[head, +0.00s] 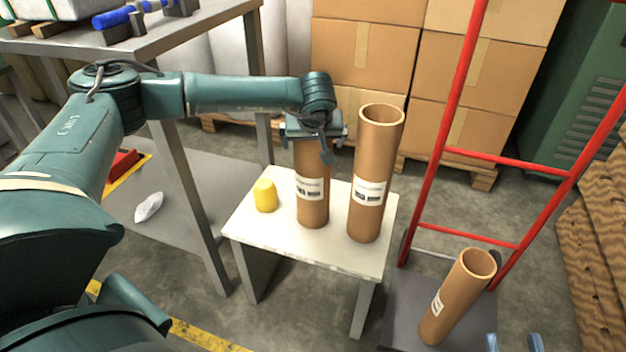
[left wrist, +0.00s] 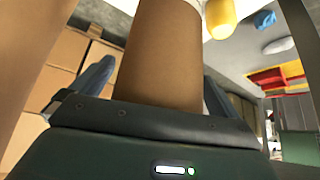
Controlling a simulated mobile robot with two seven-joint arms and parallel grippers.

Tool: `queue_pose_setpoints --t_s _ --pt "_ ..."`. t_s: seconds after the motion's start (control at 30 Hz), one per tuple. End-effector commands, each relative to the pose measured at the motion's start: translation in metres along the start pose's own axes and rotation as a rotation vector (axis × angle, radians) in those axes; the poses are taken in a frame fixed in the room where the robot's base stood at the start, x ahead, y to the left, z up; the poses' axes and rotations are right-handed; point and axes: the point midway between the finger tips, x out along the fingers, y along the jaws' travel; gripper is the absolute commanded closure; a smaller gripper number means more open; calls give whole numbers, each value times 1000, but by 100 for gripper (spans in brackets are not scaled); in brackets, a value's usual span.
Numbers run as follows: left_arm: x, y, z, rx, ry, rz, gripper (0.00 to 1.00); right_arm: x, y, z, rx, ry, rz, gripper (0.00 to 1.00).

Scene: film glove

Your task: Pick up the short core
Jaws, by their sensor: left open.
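A brown cardboard core (head: 313,208) with a white label stands upright on the small white table (head: 262,232). Its top is hidden by my left gripper (head: 318,138), which is over its upper end. In the left wrist view this core (left wrist: 160,60) is between the two blue fingers of the left gripper (left wrist: 155,85), which are apart. A second core (head: 379,150), which looks taller, stands upright just to the right. A third core (head: 460,295) leans on the hand truck's plate. My right gripper (head: 513,343) shows only its two blue fingertips, apart and empty, at the bottom edge.
A yellow rounded piece (head: 265,195) stands on the table left of the cores. A red hand truck (head: 440,150) stands at the right. Stacked cardboard boxes (head: 360,55) are behind, and a grey metal workbench (head: 190,35) is at the left.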

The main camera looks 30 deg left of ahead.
Motion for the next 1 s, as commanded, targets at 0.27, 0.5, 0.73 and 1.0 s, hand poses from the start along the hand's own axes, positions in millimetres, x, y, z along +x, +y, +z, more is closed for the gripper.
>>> queue_pose_setpoints --t_s 0.27,0.5,0.73,1.0 --pt "-1 0 0 0 -1 0 11 0 0 -1 0 0 0 64" --pt "-1 0 0 -1 -1 -1 31 0 0 0 0 -1 0 64" --pt "-1 0 0 -1 -1 -1 50 0 0 0 0 0 0 64" --pt "-1 0 0 -1 0 0 61 0 0 0 -1 -1 0 64"
